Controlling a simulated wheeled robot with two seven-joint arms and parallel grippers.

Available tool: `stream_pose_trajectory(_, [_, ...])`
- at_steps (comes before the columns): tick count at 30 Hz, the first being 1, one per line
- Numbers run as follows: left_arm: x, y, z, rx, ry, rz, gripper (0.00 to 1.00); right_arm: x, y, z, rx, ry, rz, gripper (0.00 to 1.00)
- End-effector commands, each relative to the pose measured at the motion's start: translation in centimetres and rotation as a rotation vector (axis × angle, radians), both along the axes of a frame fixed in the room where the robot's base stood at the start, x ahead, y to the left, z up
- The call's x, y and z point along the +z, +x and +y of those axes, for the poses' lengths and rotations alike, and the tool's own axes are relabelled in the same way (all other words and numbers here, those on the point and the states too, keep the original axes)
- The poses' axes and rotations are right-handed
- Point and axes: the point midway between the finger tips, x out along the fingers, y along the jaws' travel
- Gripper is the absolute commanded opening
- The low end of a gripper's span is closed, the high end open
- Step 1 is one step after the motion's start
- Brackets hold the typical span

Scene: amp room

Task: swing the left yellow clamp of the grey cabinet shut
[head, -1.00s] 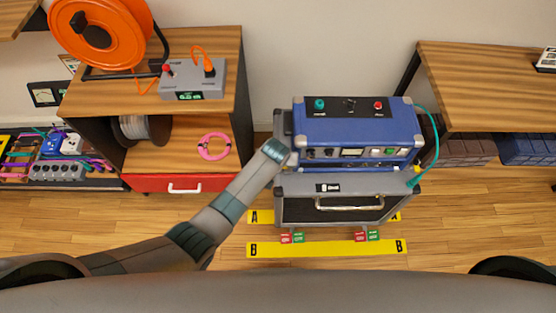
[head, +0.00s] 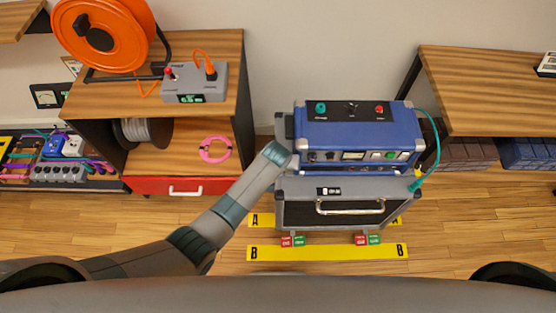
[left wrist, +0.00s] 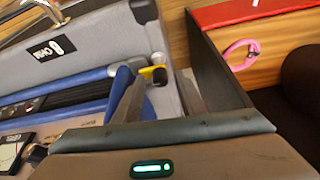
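The grey cabinet (head: 300,188) stands on the floor at the centre right of the head view, with blue equipment in and above it. In the left wrist view the left yellow clamp (left wrist: 153,72) sits at the cabinet's grey side edge, by a black knob-like end. My left gripper (left wrist: 158,92) is open, its two fingers apart around the grey side edge. The clamp is just beyond the left-hand finger; I cannot tell whether they touch. In the head view my left wrist covers the cabinet's left side and hides this clamp. My right gripper is out of view.
A blue unit (head: 355,130) with a teal cable tops the cabinet. A wooden shelf with a red drawer (head: 165,186) stands to the left, holding a pink ring (head: 215,149). A wooden bench (head: 490,85) stands to the right. Yellow floor strips (head: 325,252) lie in front.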

Motion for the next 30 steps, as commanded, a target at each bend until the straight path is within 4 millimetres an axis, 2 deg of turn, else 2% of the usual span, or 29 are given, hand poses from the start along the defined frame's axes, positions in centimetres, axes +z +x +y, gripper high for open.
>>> stream_pose_trajectory(11, [3.6,-1.5,0.2,0.000,-0.002,-0.002,0.38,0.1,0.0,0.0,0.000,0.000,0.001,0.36])
stream_pose_trajectory(30, [12.9,-5.3,0.6,0.000,-0.004,-0.004,0.38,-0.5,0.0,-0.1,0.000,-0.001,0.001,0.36])
